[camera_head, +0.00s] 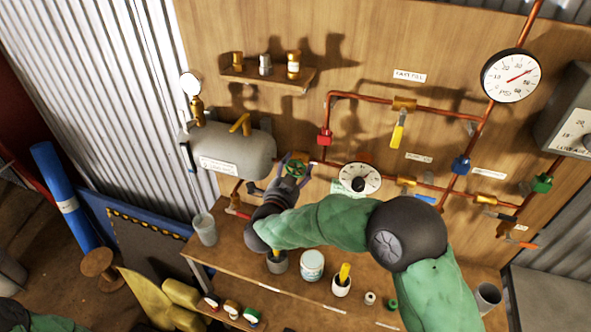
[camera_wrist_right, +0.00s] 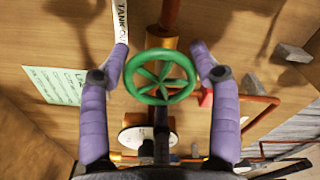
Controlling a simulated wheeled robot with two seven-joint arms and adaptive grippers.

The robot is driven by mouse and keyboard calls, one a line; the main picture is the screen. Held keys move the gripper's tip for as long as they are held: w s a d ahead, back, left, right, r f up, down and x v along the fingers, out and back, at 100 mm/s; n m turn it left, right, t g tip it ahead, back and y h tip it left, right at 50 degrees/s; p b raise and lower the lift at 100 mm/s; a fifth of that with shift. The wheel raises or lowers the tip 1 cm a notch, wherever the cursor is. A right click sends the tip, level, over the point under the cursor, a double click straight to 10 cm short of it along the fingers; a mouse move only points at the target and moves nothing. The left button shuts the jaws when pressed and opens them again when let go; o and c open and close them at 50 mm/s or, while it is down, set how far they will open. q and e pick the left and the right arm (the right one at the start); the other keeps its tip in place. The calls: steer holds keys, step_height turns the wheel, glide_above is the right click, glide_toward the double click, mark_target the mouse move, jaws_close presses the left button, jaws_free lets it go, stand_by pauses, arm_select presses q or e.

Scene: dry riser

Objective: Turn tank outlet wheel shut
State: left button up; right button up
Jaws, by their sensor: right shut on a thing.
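The tank outlet wheel (camera_wrist_right: 161,62) is a green spoked handwheel on a brass valve body; a label beginning "TANK" shows beside it in the right wrist view. In the head view the wheel (camera_head: 296,168) sits just right of the grey tank (camera_head: 232,150), partly covered by my gripper. My right gripper (camera_wrist_right: 162,75) has its purple fingers on opposite sides of the rim and is shut on the wheel. It also shows in the head view (camera_head: 293,177). Of my left arm only a bit shows at the lower left corner; its gripper is not visible.
A round white dial (camera_head: 359,179) stands close right of the wheel. Copper pipes (camera_head: 440,112) with several coloured valves run across the wooden board. Below, the bench (camera_head: 225,258) carries a grey cup (camera_head: 205,229), a white tub (camera_head: 312,264) and other small items.

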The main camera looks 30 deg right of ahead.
steer(key=shift+f+m+b, duration=0.2)
steer(key=shift+m+b, duration=0.4)
steer(key=shift+b, duration=0.3)
steer(key=shift+a, duration=0.1)
steer(key=o, duration=1.1)
steer(key=shift+w, duration=0.1)
steer(key=shift+o, duration=0.2)
steer(key=shift+r, duration=0.1)
steer(key=v, duration=1.2)
